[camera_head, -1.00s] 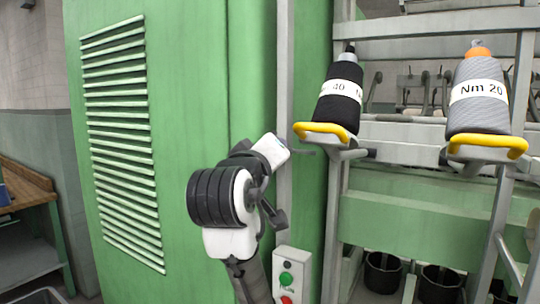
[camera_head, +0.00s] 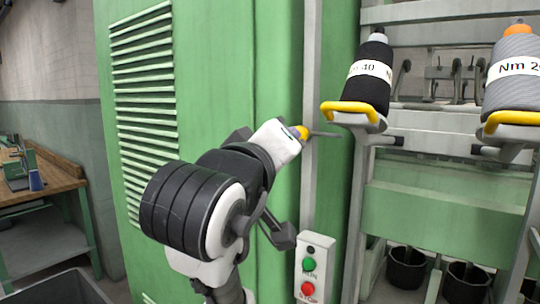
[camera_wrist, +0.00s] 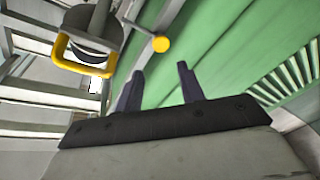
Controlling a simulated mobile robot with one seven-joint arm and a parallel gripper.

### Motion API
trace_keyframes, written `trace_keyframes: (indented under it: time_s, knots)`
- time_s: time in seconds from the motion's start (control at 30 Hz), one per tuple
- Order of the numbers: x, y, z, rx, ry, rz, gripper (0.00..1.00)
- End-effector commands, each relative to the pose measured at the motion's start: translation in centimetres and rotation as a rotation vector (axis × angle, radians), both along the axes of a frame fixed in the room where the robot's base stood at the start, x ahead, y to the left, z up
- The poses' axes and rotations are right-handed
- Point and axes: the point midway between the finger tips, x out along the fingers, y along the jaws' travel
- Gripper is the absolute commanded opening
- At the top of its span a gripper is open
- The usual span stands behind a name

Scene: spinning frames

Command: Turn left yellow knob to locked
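A round yellow knob (camera_head: 303,132) sits at the end of a thin grey lever in the head view, just right of the white end of my arm. The lever points left from below the left bobbin holder, nearly level. In the wrist view the yellow knob (camera_wrist: 161,44) lies past the fingertips, roughly in line with the gap between them. My gripper (camera_wrist: 160,68) has its two dark fingers apart with nothing between them. It appears apart from the knob. The fingers are hard to make out in the head view.
A yellow-rimmed holder (camera_head: 352,107) bears a black bobbin (camera_head: 368,78) right of the knob; a grey bobbin (camera_head: 516,80) stands farther right. A green cabinet (camera_head: 225,70) fills the left. A button box (camera_head: 314,268) is below. A workbench (camera_head: 48,190) stands far left.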

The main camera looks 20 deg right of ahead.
Motion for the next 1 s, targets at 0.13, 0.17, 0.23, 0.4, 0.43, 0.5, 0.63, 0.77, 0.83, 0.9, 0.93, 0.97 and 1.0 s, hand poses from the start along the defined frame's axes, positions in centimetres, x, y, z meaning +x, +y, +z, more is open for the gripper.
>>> trace_keyframes:
  time_s: [0.13, 0.17, 0.23, 0.4, 0.43, 0.5, 0.63, 0.77, 0.83, 0.9, 0.93, 0.97, 1.0]
  knots:
    - [-0.7, 0.6, -0.3, 0.007, 0.007, 0.004, 0.39]
    - [-1.1, 0.9, -0.3, 0.005, 0.004, 0.005, 0.39]
    - [-1.7, 1.3, -0.3, 0.004, 0.003, 0.002, 0.39]
    - [-2.6, 1.9, -0.4, 0.003, 0.006, 0.001, 0.39]
    - [-2.7, 2.0, -0.4, 0.004, 0.007, 0.0, 0.39]
    - [-2.9, 2.0, -0.4, 0.005, 0.008, -0.001, 0.39]
    - [-2.9, 2.1, -0.4, 0.005, 0.008, -0.001, 0.39]
    - [-2.9, 2.1, -0.4, 0.005, 0.008, -0.001, 0.39]
    - [-2.9, 2.1, -0.4, 0.005, 0.008, -0.001, 0.39]
    - [-2.5, 2.6, -0.4, -0.009, -0.008, 0.008, 0.39]
    - [-2.3, 3.0, -0.3, -0.021, -0.025, 0.015, 0.39]
    - [-1.9, 3.7, -0.3, -0.035, -0.046, 0.027, 0.39]
    - [-1.4, 4.8, -0.1, -0.061, -0.086, 0.047, 0.39]
